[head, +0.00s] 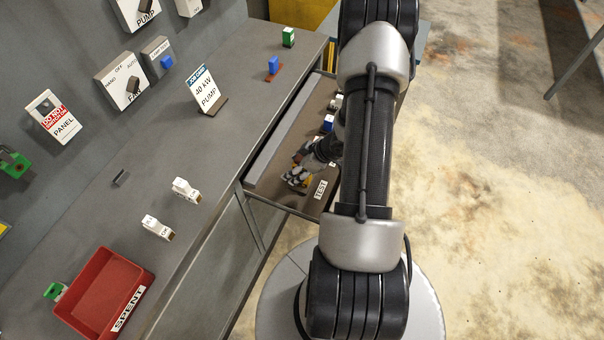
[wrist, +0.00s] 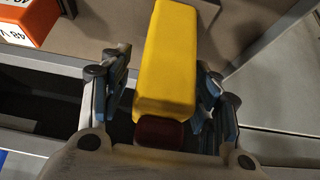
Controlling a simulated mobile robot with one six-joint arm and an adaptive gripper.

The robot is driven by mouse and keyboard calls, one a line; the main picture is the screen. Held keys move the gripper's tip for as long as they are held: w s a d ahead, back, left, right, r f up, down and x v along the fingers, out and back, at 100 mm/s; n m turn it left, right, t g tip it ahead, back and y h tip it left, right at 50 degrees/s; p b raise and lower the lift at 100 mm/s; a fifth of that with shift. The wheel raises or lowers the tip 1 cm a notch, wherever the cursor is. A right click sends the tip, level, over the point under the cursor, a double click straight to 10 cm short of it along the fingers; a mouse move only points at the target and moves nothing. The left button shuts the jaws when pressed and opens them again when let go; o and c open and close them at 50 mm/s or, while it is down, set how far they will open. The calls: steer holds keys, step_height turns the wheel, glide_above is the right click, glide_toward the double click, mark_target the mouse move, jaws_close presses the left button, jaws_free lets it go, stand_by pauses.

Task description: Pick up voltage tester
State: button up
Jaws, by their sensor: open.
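The voltage tester appears to be the yellow block with a dark red end (wrist: 165,62) in the wrist view. It lies between the two fingers of my gripper (wrist: 162,88), which stand apart on its left and right. I see a gap on the left side; on the right the finger is close, and I cannot tell whether it touches. In the head view my gripper (head: 303,170) is low over the open drawer (head: 276,172), by the TEST label (head: 320,188). There the yellow tester shows only in small part among the fingers.
An orange and white box marked 48 V (wrist: 28,20) lies at the upper left in the wrist view. A blue item (head: 328,123) lies farther back in the drawer.

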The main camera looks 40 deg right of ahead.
steer(key=shift+w+f, duration=0.2)
steer(key=shift+f, duration=0.2)
steer(key=shift+r, duration=0.1)
steer(key=shift+c, duration=0.4)
jaws_close()
